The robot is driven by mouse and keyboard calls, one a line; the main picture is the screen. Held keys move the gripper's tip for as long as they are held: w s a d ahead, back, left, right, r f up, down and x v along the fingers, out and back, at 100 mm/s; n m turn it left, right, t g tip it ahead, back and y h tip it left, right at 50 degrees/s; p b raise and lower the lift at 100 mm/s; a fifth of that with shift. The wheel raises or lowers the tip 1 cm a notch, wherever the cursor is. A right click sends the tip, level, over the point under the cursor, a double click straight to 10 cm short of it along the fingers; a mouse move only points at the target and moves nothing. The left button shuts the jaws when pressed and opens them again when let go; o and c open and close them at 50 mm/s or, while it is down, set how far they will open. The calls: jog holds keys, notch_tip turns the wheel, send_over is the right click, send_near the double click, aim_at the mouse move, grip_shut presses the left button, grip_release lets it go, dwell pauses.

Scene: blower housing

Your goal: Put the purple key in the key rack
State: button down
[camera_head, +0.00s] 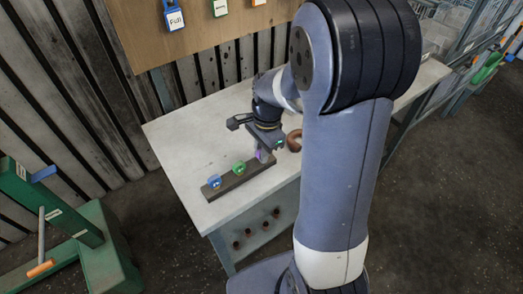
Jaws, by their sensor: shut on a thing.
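The purple key (259,156) shows as a small purple patch at the right end of a long dark bar, which looks like the key rack (228,187). A blue key (214,181) and a green key (239,167) stand on the same bar to its left. My gripper (264,150) is over the right end of the bar, shut on the purple key. The gripper hides part of the key. I cannot tell whether the key sits in the rack or is just above it.
The rack lies near the front left of a pale workbench (190,140). A brown ring-shaped thing (294,140) is right of my gripper. A wooden board (150,45) with labelled padlocks hangs behind. Green equipment (100,245) stands at lower left. The bench's left part is clear.

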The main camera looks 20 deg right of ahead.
jog(key=c, duration=1.3)
grip_release()
jog(key=r, duration=0.3)
jog(key=d+r, duration=0.1)
jog(key=r, duration=0.6)
jog(key=shift+w+d+r, duration=0.15)
jog(key=shift+w+r, duration=0.05)
jog(key=shift+r, duration=0.1)
jog(key=shift+f, duration=0.1)
jog(key=f, duration=0.3)
jog(key=a+f, duration=0.1)
jog(key=f, duration=0.6)
jog(key=shift+s+a+f, duration=0.15)
jog(key=shift+s+f, duration=0.05)
jog(key=shift+f, duration=0.1)
jog(key=shift+r, duration=0.15)
jog(key=shift+r, duration=0.1)
